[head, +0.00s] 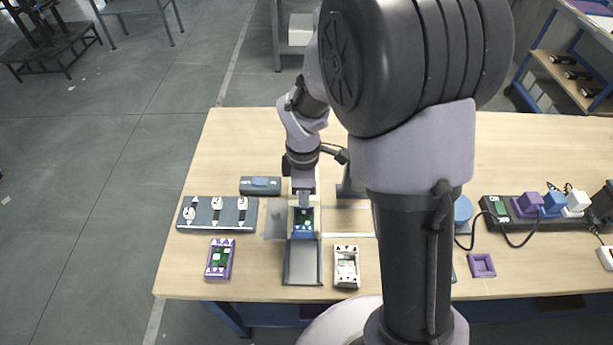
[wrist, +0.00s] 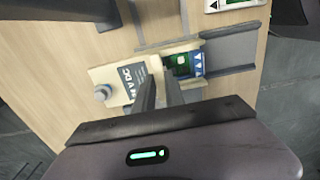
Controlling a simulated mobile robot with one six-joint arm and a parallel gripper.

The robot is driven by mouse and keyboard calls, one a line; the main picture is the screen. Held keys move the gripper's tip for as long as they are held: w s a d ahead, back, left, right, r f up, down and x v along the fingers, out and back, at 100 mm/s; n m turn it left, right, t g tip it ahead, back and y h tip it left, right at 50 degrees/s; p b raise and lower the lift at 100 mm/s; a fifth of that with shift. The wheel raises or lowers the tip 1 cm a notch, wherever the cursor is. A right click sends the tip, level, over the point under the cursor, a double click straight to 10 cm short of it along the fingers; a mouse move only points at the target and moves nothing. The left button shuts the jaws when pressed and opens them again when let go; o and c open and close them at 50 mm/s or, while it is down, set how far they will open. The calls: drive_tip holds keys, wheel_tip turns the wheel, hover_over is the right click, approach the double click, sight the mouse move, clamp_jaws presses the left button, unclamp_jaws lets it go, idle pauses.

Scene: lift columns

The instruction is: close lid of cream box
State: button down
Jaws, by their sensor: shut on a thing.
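The cream box (wrist: 187,46) shows in the wrist view with its lid (wrist: 108,72), a cream plate with a dark printed label and a round grey knob, to the left. Beside the lid, a blue module with a green board and white triangles (wrist: 184,66) is uncovered; it also shows in the head view (head: 304,222). My gripper (wrist: 160,77) is over the lid's edge next to the module, its fingers close together on what looks like the lid. The exact contact is hard to see. In the head view my gripper (head: 304,204) hides the lid.
A grey tray (head: 303,284) lies in front of the module. A white case (head: 346,267) stands to its right, a purple case (head: 219,259) to its left. A grey rack (head: 238,215) and a dark block (head: 260,186) are at left. Bare table lies behind.

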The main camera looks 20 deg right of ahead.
drive_tip(key=shift+s+a+b, duration=0.15)
drive_tip(key=shift+s+a, duration=0.2)
drive_tip(key=shift+s, duration=0.75)
drive_tip(key=shift+s+a+b, duration=0.15)
drive_tip(key=shift+s+a, duration=0.25)
drive_tip(key=shift+s, duration=0.75)
drive_tip(key=shift+s+a+b, duration=0.15)
drive_tip(key=shift+s+a, duration=0.2)
drive_tip(key=shift+s, duration=0.75)
drive_tip(key=c, duration=1.5)
unclamp_jaws()
drive_tip(key=shift+o, duration=0.2)
wheel_tip(320, 180, up, 6)
drive_tip(key=p, duration=0.5)
drive_tip(key=shift+p, duration=0.4)
drive_tip(key=shift+w, duration=0.1)
drive_tip(key=s+r+m+t+y+b, duration=0.1)
drive_tip(key=s+r+m+t+b, duration=0.1)
drive_tip(key=s+r+m, duration=0.3)
drive_tip(key=s+a+r+m+t+y+b, duration=0.1)
drive_tip(key=s+r+m+t+b, duration=0.2)
drive_tip(key=m, duration=1)
wheel_tip(320, 180, up, 6)
drive_tip(key=shift+s+f+m+t, duration=0.15)
drive_tip(key=shift+s+m+t, duration=0.25)
drive_tip(key=shift+s, duration=0.8)
